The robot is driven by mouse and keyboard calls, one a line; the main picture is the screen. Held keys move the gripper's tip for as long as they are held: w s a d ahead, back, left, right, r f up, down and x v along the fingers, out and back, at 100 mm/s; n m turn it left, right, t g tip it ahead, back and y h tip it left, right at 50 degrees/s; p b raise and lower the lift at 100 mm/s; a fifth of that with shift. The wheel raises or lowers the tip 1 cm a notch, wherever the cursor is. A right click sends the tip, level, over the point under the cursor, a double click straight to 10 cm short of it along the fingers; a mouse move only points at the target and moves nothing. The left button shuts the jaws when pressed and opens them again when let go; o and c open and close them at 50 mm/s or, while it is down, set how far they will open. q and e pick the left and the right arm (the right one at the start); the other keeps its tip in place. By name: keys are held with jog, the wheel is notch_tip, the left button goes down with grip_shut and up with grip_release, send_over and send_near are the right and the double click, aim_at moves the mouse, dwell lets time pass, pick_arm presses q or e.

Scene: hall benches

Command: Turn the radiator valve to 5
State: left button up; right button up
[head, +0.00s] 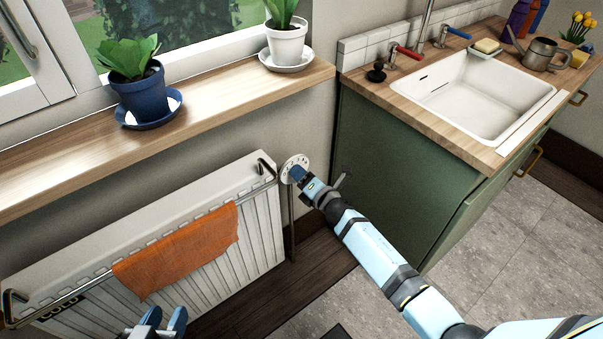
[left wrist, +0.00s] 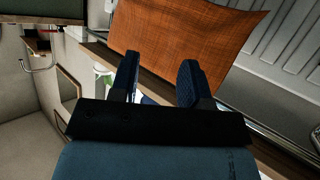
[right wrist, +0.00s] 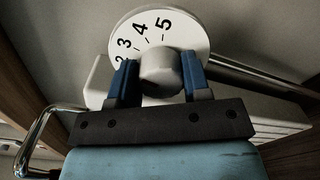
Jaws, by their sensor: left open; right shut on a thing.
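The radiator valve has a round white dial (head: 292,163) at the right end of the white radiator (head: 262,225). In the right wrist view the dial (right wrist: 185,38) shows the figures 2, 3, 4 and 5, with the 2 partly hidden. My right gripper (head: 301,175) is at the valve. Its blue fingers are shut on the grey knob (right wrist: 160,72), one on each side. My left gripper (head: 161,321) is open and empty, low in front of the radiator, near the orange cloth (left wrist: 185,35).
The orange cloth (head: 180,250) hangs over the radiator's rail. A wooden sill (head: 215,110) above holds a blue-potted plant (head: 140,92) and a white-potted plant (head: 287,42). A green cabinet (head: 385,170) with a sink (head: 480,95) stands right of the valve. The tiled floor (head: 500,235) is clear.

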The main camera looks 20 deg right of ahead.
jog(key=shift+r+m, duration=0.1)
jog(key=shift+m, duration=0.4)
jog(key=shift+m+p, duration=0.55)
jog(key=shift+m, duration=0.35)
jog(key=m+p, duration=0.2)
jog(key=m, duration=0.3)
jog(key=shift+m+y+p, duration=0.3)
jog(key=shift+m+p, duration=0.25)
jog(key=shift+m, duration=1.25)
pick_arm(q)
jog(key=shift+s+a+f+g+y, duration=0.25)
jog(key=shift+s+a+f+g, duration=0.05)
jog(key=shift+a, duration=0.15)
jog(key=shift+s+a+f+g+y, duration=0.25)
jog(key=shift+a+g, duration=0.05)
jog(key=shift+a, duration=0.1)
jog(key=shift+f+p, duration=0.1)
jog(key=shift+p, duration=0.2)
pick_arm(e)
jog(key=shift+f, duration=0.2)
